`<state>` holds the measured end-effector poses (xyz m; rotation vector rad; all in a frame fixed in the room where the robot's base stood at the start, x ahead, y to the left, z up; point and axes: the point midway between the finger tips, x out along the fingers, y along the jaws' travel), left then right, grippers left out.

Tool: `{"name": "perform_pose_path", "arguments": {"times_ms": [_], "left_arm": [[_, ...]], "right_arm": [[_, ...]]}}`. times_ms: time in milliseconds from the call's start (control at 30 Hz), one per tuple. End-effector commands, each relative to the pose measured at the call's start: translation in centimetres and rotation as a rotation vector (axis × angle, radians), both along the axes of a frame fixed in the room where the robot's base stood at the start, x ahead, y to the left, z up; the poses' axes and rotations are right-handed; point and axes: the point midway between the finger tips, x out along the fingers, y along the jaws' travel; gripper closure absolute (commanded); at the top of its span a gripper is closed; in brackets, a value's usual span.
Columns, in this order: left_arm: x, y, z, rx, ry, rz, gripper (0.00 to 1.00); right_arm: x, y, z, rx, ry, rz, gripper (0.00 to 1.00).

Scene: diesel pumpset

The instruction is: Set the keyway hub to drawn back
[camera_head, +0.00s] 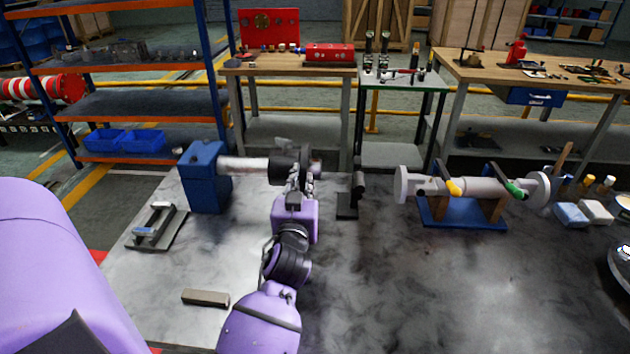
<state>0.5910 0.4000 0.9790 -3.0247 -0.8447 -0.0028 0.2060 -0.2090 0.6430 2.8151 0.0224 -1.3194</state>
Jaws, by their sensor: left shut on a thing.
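A blue block (204,178) stands at the left of the grey table, with a pale shaft (243,166) running out of it to the right. The dark round keyway hub (280,171) sits around the shaft toward its right end. My left gripper (303,166) reaches up from the front and is shut on the hub; its fingers and wrist hide part of the hub and of the shaft end. The keyway itself cannot be made out. My right gripper is not in view.
A small dark stand (348,203) is just right of the hub. A grey flanged cylinder (475,188) lies on a blue cradle (462,217) farther right. A grey bar (205,298) and a dark fixture (156,228) lie at left. The table's front middle is clear.

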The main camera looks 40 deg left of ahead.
Motion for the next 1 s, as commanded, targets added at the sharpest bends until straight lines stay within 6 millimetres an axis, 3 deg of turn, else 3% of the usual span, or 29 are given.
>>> {"name": "perform_pose_path", "arguments": {"times_ms": [33,200,600,633,767,1000], "left_arm": [[-1.0,1.7,0.4,0.003,0.004,0.012,1.00],[-2.8,4.5,0.3,0.001,0.004,0.011,1.00],[-3.3,5.3,0.0,0.000,0.004,0.008,1.00],[-3.3,5.3,0.0,0.000,0.004,0.008,0.83],[-3.2,5.2,0.0,0.000,0.004,0.007,0.67],[-3.2,5.2,0.0,0.001,0.003,0.006,0.67]], "right_arm": [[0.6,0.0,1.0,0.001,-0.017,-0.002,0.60],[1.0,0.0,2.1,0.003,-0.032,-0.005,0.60],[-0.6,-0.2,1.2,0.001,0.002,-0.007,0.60],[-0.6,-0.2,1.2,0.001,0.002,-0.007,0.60],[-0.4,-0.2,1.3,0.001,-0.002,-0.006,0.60],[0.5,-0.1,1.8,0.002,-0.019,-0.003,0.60]]}}
